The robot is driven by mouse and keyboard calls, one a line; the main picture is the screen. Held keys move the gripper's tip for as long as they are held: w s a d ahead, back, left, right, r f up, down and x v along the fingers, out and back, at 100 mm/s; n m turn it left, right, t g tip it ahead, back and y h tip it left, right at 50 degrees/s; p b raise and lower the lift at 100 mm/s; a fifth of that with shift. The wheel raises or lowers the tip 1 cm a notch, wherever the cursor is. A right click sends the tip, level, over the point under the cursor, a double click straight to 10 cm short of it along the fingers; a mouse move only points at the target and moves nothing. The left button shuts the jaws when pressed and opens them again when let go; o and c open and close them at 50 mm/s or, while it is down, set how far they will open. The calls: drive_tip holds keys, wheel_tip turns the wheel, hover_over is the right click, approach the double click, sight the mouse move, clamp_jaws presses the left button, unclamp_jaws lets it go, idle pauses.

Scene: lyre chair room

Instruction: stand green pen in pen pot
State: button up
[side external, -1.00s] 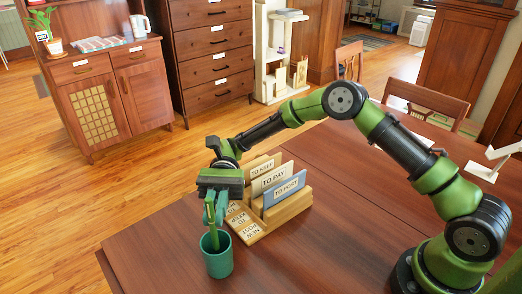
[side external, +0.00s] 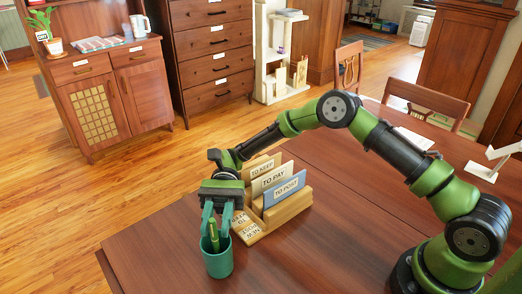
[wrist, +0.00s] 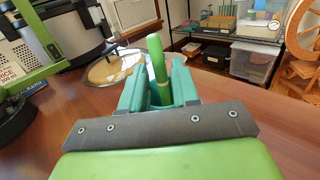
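The green pen (side external: 213,234) stands in the teal pen pot (side external: 218,262), leaning slightly, with its upper end above the rim. The pot is upright near the table's front left edge. My gripper (side external: 216,222) is just above the pot, its two teal fingers spread to either side of the pen. In the wrist view the pen (wrist: 158,66) rises between the open fingers (wrist: 160,85), with a gap visible beside it. The pen's lower part is hidden inside the pot.
A wooden letter sorter (side external: 286,208) with cards reading TO KEEP, TO PAY and TO POST stands right behind the pot. The wooden table (side external: 320,255) is clear to the right of the pot. A cabinet (side external: 110,95) stands beyond the table.

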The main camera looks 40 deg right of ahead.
drive_tip(key=shift+o, duration=0.7)
wheel_tip(320, 180, up, 18)
drive_tip(key=s+d+n+t+h, duration=0.2)
drive_tip(key=d+h, duration=0.2)
drive_tip(key=d, duration=0.5)
drive_tip(key=s+d+n+t+h, duration=0.2)
drive_tip(key=d+t+h, duration=0.1)
drive_tip(key=d, duration=0.5)
drive_tip(key=s+d+f+n+t+h, duration=0.1)
drive_tip(key=d+h, duration=0.3)
drive_tip(key=d, duration=0.5)
drive_tip(key=shift+s+d+n+t+h, duration=0.35)
drive_tip(key=shift+s+n+t, duration=0.35)
drive_tip(key=shift+s, duration=0.15)
drive_tip(key=shift+f, duration=0.1)
